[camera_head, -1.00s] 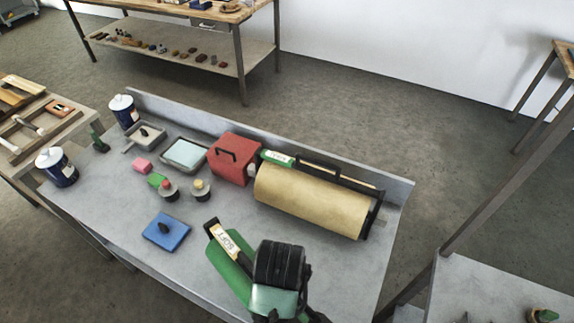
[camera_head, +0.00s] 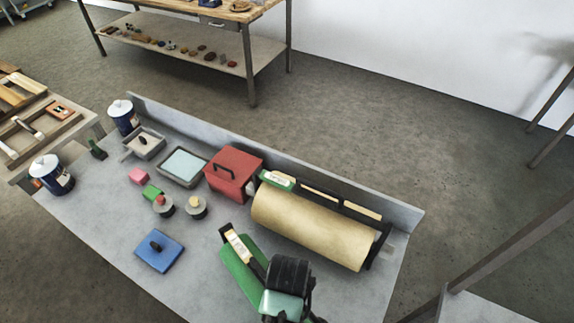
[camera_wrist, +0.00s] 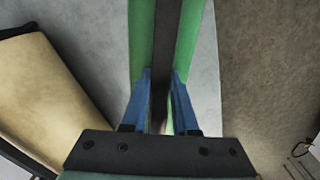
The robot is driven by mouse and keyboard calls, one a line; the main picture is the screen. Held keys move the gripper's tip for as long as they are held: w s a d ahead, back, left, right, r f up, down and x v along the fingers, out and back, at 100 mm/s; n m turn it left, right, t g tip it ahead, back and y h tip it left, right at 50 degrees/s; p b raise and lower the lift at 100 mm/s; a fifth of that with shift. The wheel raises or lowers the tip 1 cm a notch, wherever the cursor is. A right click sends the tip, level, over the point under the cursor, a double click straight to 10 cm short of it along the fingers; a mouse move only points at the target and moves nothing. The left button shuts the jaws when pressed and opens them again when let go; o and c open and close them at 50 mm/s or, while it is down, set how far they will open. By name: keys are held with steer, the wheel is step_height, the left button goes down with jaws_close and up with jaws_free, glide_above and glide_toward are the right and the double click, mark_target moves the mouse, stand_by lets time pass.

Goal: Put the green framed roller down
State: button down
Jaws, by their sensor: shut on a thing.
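The green framed roller (camera_head: 238,257) has a green cylinder and a dark frame with a pale label at its far left end. It is over the front right part of the grey table, partly hidden behind my arm. In the wrist view the green roller (camera_wrist: 189,40) runs up the picture, its dark frame bar between my fingers. My gripper (camera_wrist: 160,78) has blue fingers shut on that bar. I cannot tell whether the roller touches the table.
A large tan roller (camera_head: 312,226) in a black frame lies just behind. A red box (camera_head: 233,175), a blue block with a knob (camera_head: 159,250), small knobbed pots, a tray and two tins stand leftward. The grey table (camera_head: 110,222) has a raised back edge.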

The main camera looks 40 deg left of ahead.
steer(key=shift+w+f, duration=0.1)
steer(key=shift+f, duration=1.8)
steer(key=c, duration=0.7)
jaws_free()
steer(key=shift+f, duration=0.1)
